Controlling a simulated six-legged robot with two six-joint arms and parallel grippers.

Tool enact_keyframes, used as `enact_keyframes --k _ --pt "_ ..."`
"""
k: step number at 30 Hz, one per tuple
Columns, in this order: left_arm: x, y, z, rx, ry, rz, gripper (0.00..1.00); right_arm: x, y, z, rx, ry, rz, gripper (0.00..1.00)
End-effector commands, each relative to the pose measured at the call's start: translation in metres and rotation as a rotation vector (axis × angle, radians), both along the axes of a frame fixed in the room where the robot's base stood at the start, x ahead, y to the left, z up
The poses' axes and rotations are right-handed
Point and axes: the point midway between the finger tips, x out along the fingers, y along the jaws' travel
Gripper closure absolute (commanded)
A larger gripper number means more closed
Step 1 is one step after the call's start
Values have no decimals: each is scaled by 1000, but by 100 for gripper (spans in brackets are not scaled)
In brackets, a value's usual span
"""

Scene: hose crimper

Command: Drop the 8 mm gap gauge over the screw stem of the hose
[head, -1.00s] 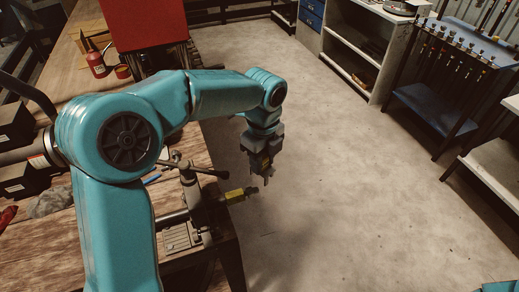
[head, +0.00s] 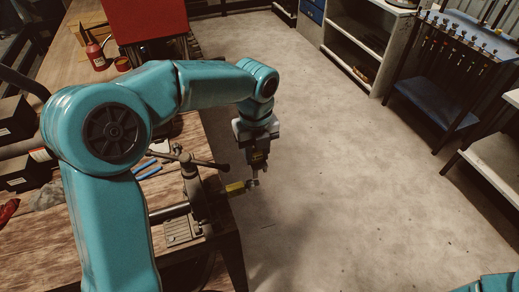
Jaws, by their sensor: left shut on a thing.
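My left gripper (head: 259,172) points down just beyond the bench's right edge. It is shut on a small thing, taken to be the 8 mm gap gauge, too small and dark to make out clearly. The hose end has a yellow collar (head: 236,188) and a short metal screw stem (head: 252,183) that points right, out over the floor. The gripper tips are right at the stem in this view. I cannot tell whether the gauge touches the stem or sits around it. My right gripper is out of view.
A vise-like tool with a dark lever handle (head: 205,163) stands on the wooden bench (head: 225,228), just left of the gripper. Blue-handled pliers (head: 148,170) lie behind it. A red cabinet (head: 145,20) stands farther back. The floor (head: 340,190) to the right is clear.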

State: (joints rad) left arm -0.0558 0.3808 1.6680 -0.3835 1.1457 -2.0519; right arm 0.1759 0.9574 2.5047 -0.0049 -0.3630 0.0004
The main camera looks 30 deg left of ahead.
Motion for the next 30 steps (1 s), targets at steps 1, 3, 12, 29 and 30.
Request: enact_keyframes --k 1,3,12,29,30 --pt "-2 3 -7 0 -1 2 100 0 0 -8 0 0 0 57" --pt "-6 5 -11 0 -1 2 100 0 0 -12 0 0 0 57" --pt "-20 17 -30 0 -1 1 100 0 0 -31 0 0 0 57" --pt "-38 33 -67 0 -1 0 100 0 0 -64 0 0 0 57" --pt "-38 33 -69 1 -1 0 100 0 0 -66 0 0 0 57"
